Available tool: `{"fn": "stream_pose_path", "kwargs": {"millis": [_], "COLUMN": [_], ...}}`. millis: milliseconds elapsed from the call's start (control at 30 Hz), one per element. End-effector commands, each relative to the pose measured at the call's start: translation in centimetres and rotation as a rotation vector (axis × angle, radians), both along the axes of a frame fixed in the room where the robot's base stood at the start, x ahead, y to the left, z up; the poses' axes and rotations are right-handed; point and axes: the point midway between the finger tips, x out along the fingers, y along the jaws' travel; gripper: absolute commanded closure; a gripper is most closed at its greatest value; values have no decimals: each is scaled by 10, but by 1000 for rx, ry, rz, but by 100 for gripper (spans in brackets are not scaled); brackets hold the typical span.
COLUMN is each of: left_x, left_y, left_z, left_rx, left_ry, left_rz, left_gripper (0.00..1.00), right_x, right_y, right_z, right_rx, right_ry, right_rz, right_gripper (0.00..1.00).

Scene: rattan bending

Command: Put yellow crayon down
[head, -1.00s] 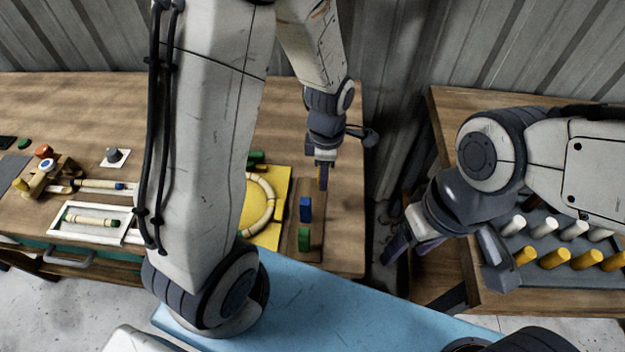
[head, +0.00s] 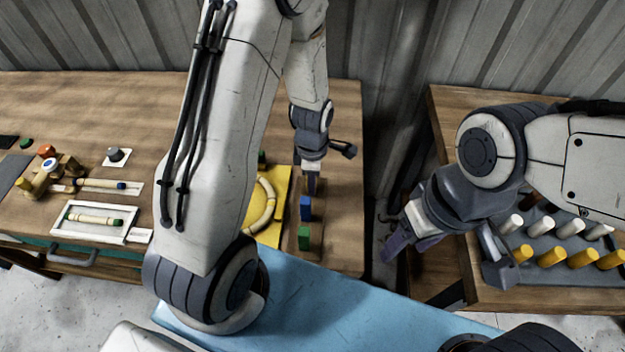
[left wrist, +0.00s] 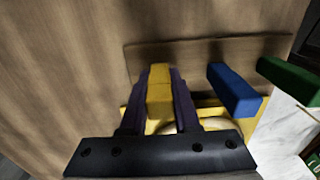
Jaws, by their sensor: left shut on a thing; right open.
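The yellow crayon (left wrist: 160,90) is a short, blocky stick held between both fingers of my left gripper (left wrist: 160,95) in the left wrist view. In the head view my left gripper (head: 311,188) points down over the far end of a narrow wooden strip (head: 318,212), and the crayon cannot be made out there. Whether it touches the strip is unclear. A blue crayon (head: 306,209) and a green crayon (head: 304,239) stand on the strip in a row. They also show right of my fingers in the left wrist view, blue (left wrist: 235,92) nearer than green (left wrist: 290,80). My right gripper (head: 399,246) is open and empty.
A yellow board (head: 282,180) with a bent rattan ring (head: 266,207) lies left of the strip. White trays (head: 66,232) and small parts lie further left. A side table (head: 450,103) at right has a grey tray with white and yellow pegs. A gap separates the tables.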

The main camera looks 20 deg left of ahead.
Motion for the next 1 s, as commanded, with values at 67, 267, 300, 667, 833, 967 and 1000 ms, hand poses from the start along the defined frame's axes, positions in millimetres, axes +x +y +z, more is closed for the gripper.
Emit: {"fn": "stream_pose_path", "kwargs": {"millis": [67,267,300,667,833,967,1000], "left_x": [0,0,0,2,2,2,2], "left_y": [0,0,0,0,0,0,0], "left_z": [-2,-1,-1,22,58,85,93], "left_rx": [0,0,0,0,-1,-1,0], "left_ry": [0,0,0,-6,-9,-9,-7], "left_rz": [0,0,0,0,0,0,0], "left_gripper": [59,40,40,40,40,40,40], "right_x": [0,0,0,0,0,0,0], "right_y": [0,0,0,0,0,0,0], "right_z": [-1,-1,-1,-1,-4,-6,-6], "right_rx": [0,0,0,0,0,0,0], "right_ry": [0,0,0,0,0,0,0], "right_rz": [0,0,0,0,0,0,0], "right_gripper": [38,38,38,38,38,38,38]}}
